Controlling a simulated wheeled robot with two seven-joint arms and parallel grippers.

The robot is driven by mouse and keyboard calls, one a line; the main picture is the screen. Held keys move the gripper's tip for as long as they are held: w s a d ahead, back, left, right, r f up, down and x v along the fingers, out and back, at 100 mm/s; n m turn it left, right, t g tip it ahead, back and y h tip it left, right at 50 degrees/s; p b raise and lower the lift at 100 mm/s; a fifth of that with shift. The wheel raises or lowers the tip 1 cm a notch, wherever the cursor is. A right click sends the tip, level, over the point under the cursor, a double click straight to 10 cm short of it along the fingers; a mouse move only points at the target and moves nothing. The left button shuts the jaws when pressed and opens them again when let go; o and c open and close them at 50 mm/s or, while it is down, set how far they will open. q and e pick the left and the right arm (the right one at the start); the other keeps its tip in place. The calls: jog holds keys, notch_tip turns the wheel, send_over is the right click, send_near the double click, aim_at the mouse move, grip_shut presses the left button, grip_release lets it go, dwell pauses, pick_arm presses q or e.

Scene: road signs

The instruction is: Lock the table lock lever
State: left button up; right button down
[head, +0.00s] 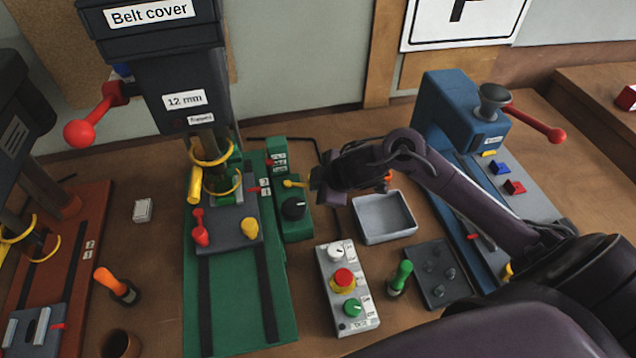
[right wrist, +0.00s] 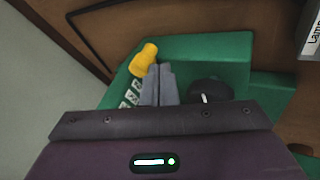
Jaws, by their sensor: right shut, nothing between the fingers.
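My right gripper (head: 316,184) is at the green control box (head: 295,222) beside the green drill press. Its shut, empty fingers (right wrist: 158,84) show in the right wrist view. A small yellow lever (head: 292,183) on the box is just left of the fingertips; its yellow end (right wrist: 144,60) lies just beyond them in the wrist view. I cannot tell if they touch. A black knob (head: 293,208) sits below the lever. On the press's grey table are a red lever (head: 200,228) and a yellow knob (head: 250,228). The labels are too small to read, so I cannot tell which is the table lock lever. My left gripper is out of view.
The drill press head (head: 165,75) rises behind the grey table. A grey tray (head: 384,238), a control box with a red button (head: 343,278) and a green-handled tool (head: 400,276) stand to the right. A blue machine (head: 455,110) is behind my right arm.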

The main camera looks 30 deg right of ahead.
jog(key=shift+d, duration=0.1)
dwell(0.3)
jog(key=shift+w+d+n+y, duration=0.15)
jog(key=shift+n+y, duration=0.15)
jog(key=shift+n, duration=0.1)
jog(key=shift+w+d+n, duration=0.1)
jog(key=shift+d+n, duration=0.05)
jog(key=shift+n, duration=0.15)
jog(key=w+n+y, duration=0.1)
jog(key=w+d+n+g, duration=0.1)
jog(key=n, duration=0.1)
jog(key=w+d+n+y, duration=0.1)
jog(key=shift+w+d+g+y+b, duration=0.1)
jog(key=shift+d+g+y+b, duration=0.2)
jog(key=shift+g, duration=0.1)
jog(key=shift+a, duration=0.15)
jog(key=shift+s+a+p, duration=0.4)
jog(key=shift+s+a, duration=0.05)
jog(key=shift+a, duration=0.15)
jog(key=shift+d, duration=0.1)
